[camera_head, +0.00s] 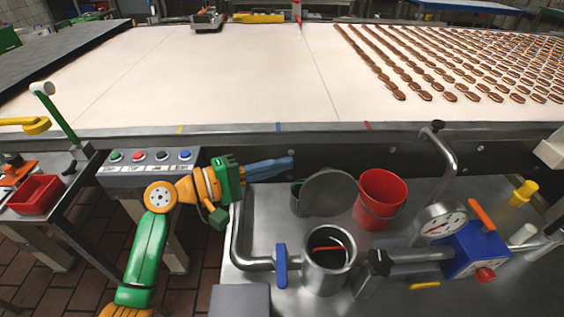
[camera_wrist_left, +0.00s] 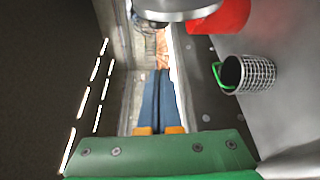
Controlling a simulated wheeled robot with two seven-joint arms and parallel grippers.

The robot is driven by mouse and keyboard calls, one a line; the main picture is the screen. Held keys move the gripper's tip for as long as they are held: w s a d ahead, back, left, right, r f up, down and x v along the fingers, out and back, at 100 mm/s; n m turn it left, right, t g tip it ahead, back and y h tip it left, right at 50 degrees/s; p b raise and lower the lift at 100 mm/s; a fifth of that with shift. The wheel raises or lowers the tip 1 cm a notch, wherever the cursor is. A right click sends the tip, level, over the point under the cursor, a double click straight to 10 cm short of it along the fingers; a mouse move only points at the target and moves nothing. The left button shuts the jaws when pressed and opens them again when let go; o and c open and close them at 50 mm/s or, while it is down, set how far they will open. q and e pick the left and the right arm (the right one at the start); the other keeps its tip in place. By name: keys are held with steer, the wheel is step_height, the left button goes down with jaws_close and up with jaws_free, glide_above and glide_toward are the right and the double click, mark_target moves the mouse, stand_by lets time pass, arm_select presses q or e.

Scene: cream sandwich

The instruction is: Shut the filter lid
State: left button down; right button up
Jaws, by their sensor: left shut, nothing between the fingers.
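The filter is an upright steel cylinder (camera_head: 318,275) with its round mouth open; something red shows inside. Its lid (camera_head: 328,192), a grey round disc, stands raised behind the mouth, facing the camera. The lid's edge also shows at the top of the left wrist view (camera_wrist_left: 180,10). My left gripper (camera_head: 290,163) has its blue fingers shut with nothing between them. It is up and left of the lid, apart from it in the head view. The fingers point right in the head view, and the closed tips (camera_wrist_left: 160,72) show in the left wrist view. My right gripper is not in view.
A red bucket (camera_head: 380,198) stands right of the lid. A blue valve handle (camera_head: 281,265) sits left of the filter. A gauge (camera_head: 443,222) and blue pump (camera_head: 475,250) stand right. The conveyor (camera_head: 220,80) lies behind.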

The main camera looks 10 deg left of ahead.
mark_target(327, 190)
arm_select(q)
steer(key=p+x, duration=0.1)
steer(key=x, duration=0.6)
steer(key=s+p, duration=0.1)
steer(key=s, duration=0.1)
steer(key=s+p, duration=0.1)
steer(key=s, duration=0.1)
steer(key=shift+s+d+r, duration=0.15)
steer(key=shift+d+r, duration=0.05)
steer(key=shift+r, duration=0.05)
steer(key=shift+s+r+m+b, duration=0.1)
steer(key=shift+s+m+b, duration=0.1)
steer(key=shift+m+b, duration=0.15)
